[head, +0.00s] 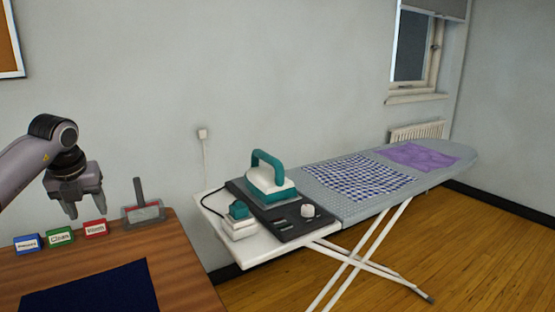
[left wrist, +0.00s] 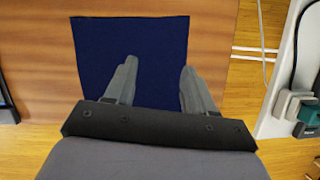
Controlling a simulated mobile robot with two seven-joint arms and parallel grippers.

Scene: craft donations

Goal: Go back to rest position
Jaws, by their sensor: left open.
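My left gripper (head: 88,208) hangs at the left of the head view, above the wooden table, with its fingers pointing down. It is open and holds nothing. In the left wrist view its two fingers (left wrist: 155,82) stand apart over a dark blue cloth (left wrist: 130,45) lying flat on the table. The cloth also shows at the bottom left of the head view (head: 95,290). My right gripper is in neither view.
The wooden table (head: 150,250) holds a blue, a green and a red labelled block (head: 96,228) and a grey-and-red handled item (head: 143,212). To the right stands an ironing board (head: 345,207) with an iron (head: 268,182), a checked cloth (head: 360,178) and a purple cloth (head: 418,156).

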